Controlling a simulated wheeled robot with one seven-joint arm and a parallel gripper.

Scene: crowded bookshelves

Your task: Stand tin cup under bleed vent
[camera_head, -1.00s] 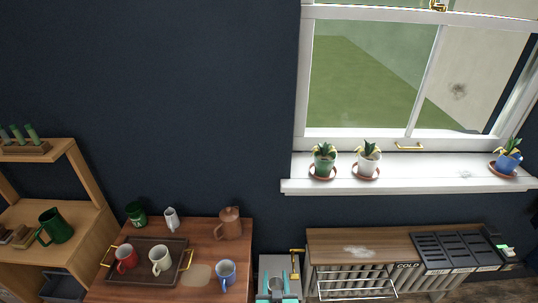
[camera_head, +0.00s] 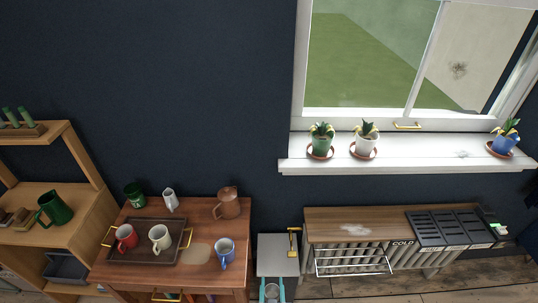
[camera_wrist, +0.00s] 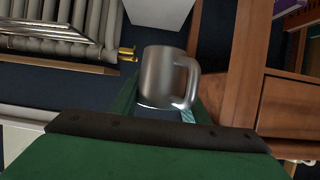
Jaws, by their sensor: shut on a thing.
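The tin cup (camera_wrist: 163,72) is plain grey metal, with its handle toward the right in the wrist view. My gripper (camera_wrist: 160,106) is shut on it. In the head view my gripper's teal fingers (camera_head: 272,287) show at the bottom edge around the cup, in front of a pale grey block. A small brass fitting (camera_wrist: 127,53), likely the bleed vent, sticks out from the end of the radiator (camera_wrist: 55,45). The cup is close to it in the wrist view, to its right; the depth between them is unclear. The brass also shows in the head view (camera_head: 293,241).
A wooden table (camera_head: 135,279) with a tray of mugs, a blue mug (camera_head: 225,252) and a copper pot (camera_head: 227,205) stands left of the block (camera_head: 277,257). The wood-topped radiator with a wire rack (camera_head: 352,262) is to the right. Bare floor (camera_head: 470,283) shows at lower right.

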